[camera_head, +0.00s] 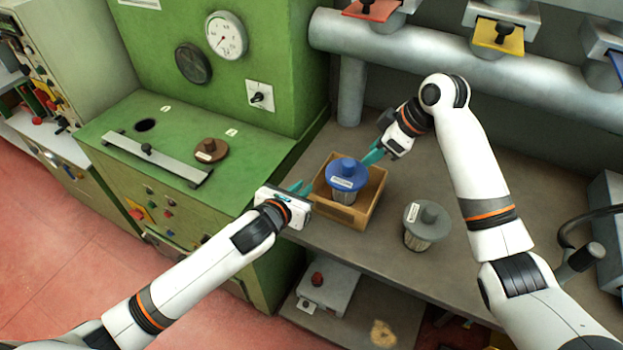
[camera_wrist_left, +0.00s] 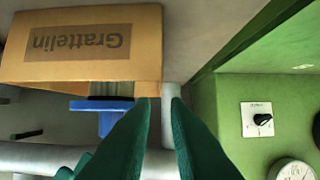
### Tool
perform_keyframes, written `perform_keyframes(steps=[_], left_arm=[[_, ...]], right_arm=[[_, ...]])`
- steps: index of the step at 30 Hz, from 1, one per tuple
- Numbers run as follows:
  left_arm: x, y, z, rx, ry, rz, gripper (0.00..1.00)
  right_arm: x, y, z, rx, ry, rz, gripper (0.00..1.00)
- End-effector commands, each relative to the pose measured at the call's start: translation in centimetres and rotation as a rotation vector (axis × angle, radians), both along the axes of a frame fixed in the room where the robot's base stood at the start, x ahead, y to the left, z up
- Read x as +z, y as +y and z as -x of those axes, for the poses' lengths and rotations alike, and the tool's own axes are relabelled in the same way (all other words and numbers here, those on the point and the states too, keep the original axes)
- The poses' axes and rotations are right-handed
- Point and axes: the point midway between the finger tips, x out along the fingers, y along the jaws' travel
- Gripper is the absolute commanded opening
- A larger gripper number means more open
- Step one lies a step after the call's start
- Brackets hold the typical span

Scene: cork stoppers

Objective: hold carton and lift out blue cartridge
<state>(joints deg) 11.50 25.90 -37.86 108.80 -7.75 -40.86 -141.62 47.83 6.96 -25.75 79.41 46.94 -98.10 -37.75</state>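The open cardboard carton (camera_head: 344,213) stands on the grey bench. The blue cartridge (camera_head: 346,174) sits upright in it, its blue lid above the rim and its ribbed lower part partly hidden. My left gripper (camera_head: 302,188) is open at the carton's left side, with nothing seen between its fingers. The left wrist view shows the carton (camera_wrist_left: 80,45) inverted, printed "Grattelin", with the blue lid (camera_wrist_left: 102,108) beyond the left gripper's fingers (camera_wrist_left: 161,105). My right gripper (camera_head: 371,156) is beside the carton's back right rim; its finger gap is unclear.
A grey-lidded cartridge (camera_head: 425,222) stands on the bench right of the carton. The green machine (camera_head: 265,150) is close on the left. A thick pipe (camera_head: 440,65) runs behind, with red and yellow plates (camera_head: 498,36) above. Bare bench (camera_head: 470,255) lies at front right.

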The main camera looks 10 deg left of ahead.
Motion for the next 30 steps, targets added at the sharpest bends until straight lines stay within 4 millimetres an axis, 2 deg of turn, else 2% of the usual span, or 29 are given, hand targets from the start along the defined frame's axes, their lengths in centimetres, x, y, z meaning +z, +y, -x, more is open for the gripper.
perform_keyframes(steps=[6,12,18,27,30], left_arm=[[-1.6,-1.3,-4.0,0.002,0.0,0.003,0.15],[-2.8,-2.0,-6.4,0.002,0.0,0.0,0.15],[-3.3,-2.4,-7.5,0.001,0.001,-0.001,0.15],[-3.3,-2.4,-7.6,0.001,0.0,0.0,0.15],[-3.3,-2.4,-7.6,0.001,0.0,0.0,0.0]], right_arm=[[0.0,0.0,0.0,0.0,0.0,0.0,0.36],[0.0,0.0,0.0,0.0,0.0,0.0,0.36],[0.0,0.0,0.0,0.0,0.0,0.0,0.36],[0.0,0.0,0.0,0.0,0.0,0.0,0.36],[0.0,0.0,0.0,0.0,0.0,0.0,0.36]])
